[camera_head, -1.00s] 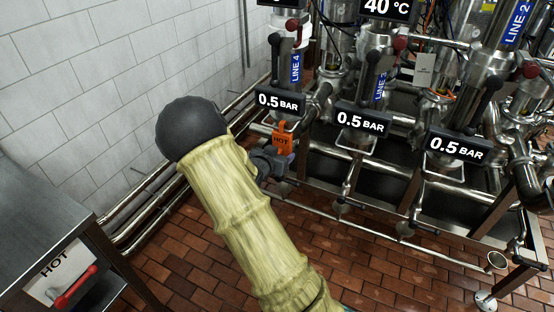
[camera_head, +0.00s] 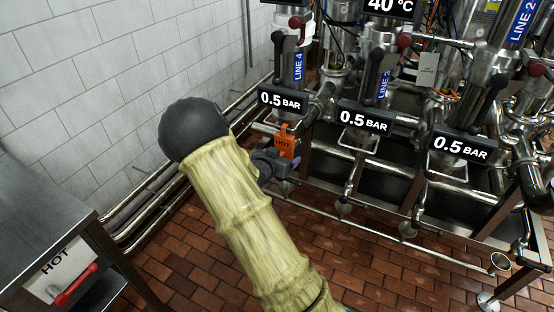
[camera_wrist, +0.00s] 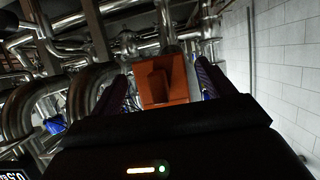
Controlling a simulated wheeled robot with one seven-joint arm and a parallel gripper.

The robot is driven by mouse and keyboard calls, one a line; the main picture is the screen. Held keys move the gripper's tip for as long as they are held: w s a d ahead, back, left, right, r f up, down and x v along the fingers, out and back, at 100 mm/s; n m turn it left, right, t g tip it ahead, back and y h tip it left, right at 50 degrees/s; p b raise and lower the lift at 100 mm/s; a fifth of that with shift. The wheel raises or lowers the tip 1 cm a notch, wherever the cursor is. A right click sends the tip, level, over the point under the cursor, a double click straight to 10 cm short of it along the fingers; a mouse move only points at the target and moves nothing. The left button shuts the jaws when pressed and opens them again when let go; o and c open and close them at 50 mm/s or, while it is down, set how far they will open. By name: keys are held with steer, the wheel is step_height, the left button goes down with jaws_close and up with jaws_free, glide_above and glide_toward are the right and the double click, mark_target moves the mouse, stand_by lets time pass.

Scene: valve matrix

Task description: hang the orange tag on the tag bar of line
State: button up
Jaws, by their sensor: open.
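The orange tag (camera_head: 285,147), marked HOT, hangs upright below the line 4 pressure display in the head view. Its top loop is at the level of a bar there; I cannot tell whether the bar bears it. My gripper (camera_head: 276,163) is just below and in front of the tag, partly hidden by my arm. In the wrist view the tag (camera_wrist: 165,82) lies between the two fingers of my gripper (camera_wrist: 163,80). The fingers are open, with a gap on each side of it.
The line 4 display (camera_head: 282,102) is right above the tag, with more 0.5 BAR displays (camera_head: 364,119) to the right. The tiled wall (camera_head: 80,80) and low pipes are on the left. A steel cabinet (camera_head: 45,215) with a HOT label stands lower left. Brick floor is clear in front.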

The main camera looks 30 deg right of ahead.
steer(key=p+v, duration=0.3)
steer(key=v, duration=1.4)
steer(key=shift+a, duration=0.15)
steer(key=s+a+f+n+g+y, duration=0.1)
steer(key=s+a+f+n+y, duration=0.15)
steer(key=a+n+y, duration=0.5)
steer(key=s+d+r+n+g+y, duration=0.2)
steer(key=s+r+n+g+y, duration=0.15)
steer(key=s, duration=0.85)
step_height(320, 180, up, 15)
steer(key=g+p, duration=0.1)
steer(key=p, duration=1.4)
steer(key=shift+s+d+m, duration=0.15)
steer(key=shift+d+m, duration=0.15)
steer(key=shift+d, duration=0.05)
